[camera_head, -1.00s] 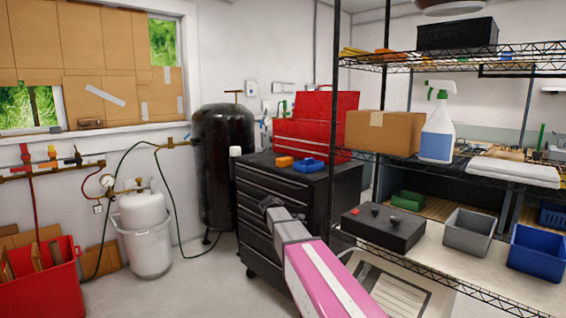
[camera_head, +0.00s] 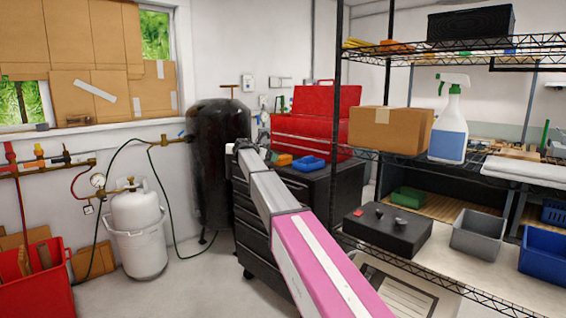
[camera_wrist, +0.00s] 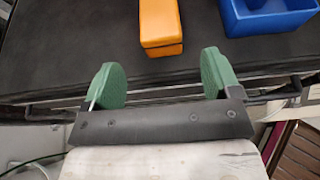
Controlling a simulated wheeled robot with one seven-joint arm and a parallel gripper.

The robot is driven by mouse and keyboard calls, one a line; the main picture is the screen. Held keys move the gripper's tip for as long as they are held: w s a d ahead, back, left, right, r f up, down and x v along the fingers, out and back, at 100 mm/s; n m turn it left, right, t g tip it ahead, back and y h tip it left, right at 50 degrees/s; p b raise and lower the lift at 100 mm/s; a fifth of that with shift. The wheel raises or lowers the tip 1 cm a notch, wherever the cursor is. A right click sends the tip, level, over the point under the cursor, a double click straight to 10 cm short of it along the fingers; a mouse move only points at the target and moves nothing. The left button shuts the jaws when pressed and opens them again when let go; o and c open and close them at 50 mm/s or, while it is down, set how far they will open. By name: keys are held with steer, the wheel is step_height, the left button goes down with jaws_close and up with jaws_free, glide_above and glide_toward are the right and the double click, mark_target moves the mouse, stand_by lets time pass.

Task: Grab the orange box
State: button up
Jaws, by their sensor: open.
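The orange box (camera_wrist: 160,24) lies on the black top of the tool cabinet (camera_wrist: 60,45). In the wrist view it is at the top centre, just beyond my gripper (camera_wrist: 160,80) and roughly in line with the gap between the fingers. The green finger pads are wide apart with nothing between them. In the head view the orange box (camera_head: 284,159) shows only in part above my arm, beside the blue box. My gripper is near the cabinet's front edge in the head view, mostly hidden behind my arm.
A blue box (camera_wrist: 268,14) sits close to the right of the orange box. A red toolbox (camera_head: 312,128) stands behind them on the cabinet. A wire shelf (camera_head: 460,265) with bins stands to the right, and a black tank (camera_head: 210,165) stands to the left.

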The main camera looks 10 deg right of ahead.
mark_target(283, 160)
steer(key=shift+r+x, duration=0.15)
steer(key=shift+x, duration=1.45)
steer(key=shift+r+x, duration=0.15)
steer(key=shift+x, duration=1.4)
steer(key=shift+d, duration=0.1)
steer(key=shift+c, duration=0.3)
steer(key=c, duration=1)
